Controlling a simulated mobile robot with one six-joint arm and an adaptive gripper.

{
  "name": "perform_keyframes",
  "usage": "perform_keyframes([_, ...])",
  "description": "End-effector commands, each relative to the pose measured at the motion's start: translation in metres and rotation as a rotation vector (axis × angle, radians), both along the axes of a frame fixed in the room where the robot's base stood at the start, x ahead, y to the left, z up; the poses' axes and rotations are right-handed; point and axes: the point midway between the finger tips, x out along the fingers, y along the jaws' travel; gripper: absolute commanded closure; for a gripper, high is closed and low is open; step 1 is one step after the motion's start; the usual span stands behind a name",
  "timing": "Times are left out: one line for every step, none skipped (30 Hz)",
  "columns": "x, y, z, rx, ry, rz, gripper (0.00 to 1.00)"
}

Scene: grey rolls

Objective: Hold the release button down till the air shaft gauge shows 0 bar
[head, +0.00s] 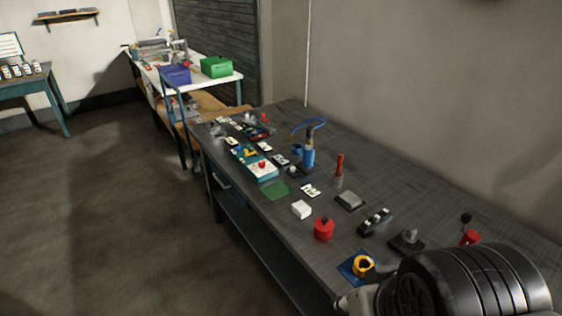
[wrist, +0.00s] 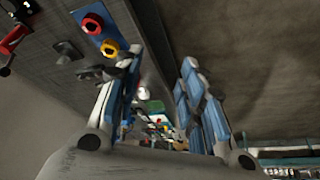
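No gauge face or reading can be made out in either view. I cannot tell which part is the release button. A red knob (head: 262,165) sits on a teal box (head: 254,176) on the dark workbench in the head view. A blue upright device (head: 308,156) with a looped blue hose (head: 311,123) stands behind it. My gripper (wrist: 160,68) is open in the wrist view, its blue-and-grey fingers apart with nothing held between them. The gripper's fingers are not clear in the head view.
A blue plate (head: 346,268) with a yellow ring (head: 362,266) lies near the bench's front edge. A red lidded pot (head: 324,229), white block (head: 301,209) and red-handled tool (head: 339,164) stand on the workbench (head: 400,193). Open floor (head: 110,220) lies left.

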Motion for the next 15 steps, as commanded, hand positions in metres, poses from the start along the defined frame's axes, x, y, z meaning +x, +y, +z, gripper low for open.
perform_keyframes([0.0,0.0,0.0,0.0,0.0,0.0,0.69])
perform_keyframes([0.0,0.0,0.0,0.0,0.0,0.0,0.71])
perform_keyframes([0.0,0.0,0.0,0.0,0.0,0.0,0.74])
perform_keyframes([0.0,0.0,0.0,0.0,0.0,0.0,0.76])
perform_keyframes([0.0,0.0,0.0,0.0,0.0,0.0,0.78])
perform_keyframes([0.0,0.0,0.0,0.0,0.0,0.0,0.81])
perform_keyframes([0.0,0.0,0.0,0.0,0.0,0.0,0.83])
perform_keyframes([0.0,0.0,0.0,0.0,0.0,0.0,0.85])
perform_keyframes([0.0,0.0,0.0,0.0,0.0,0.0,0.87])
perform_keyframes([0.0,0.0,0.0,0.0,0.0,0.0,0.89])
perform_keyframes([0.0,0.0,0.0,0.0,0.0,0.0,0.91])
perform_keyframes([0.0,0.0,0.0,0.0,0.0,0.0,0.94])
perform_keyframes([0.0,0.0,0.0,0.0,0.0,0.0,0.96])
perform_keyframes([0.0,0.0,0.0,0.0,0.0,0.0,0.98])
perform_keyframes([0.0,0.0,0.0,0.0,0.0,0.0,1.0])
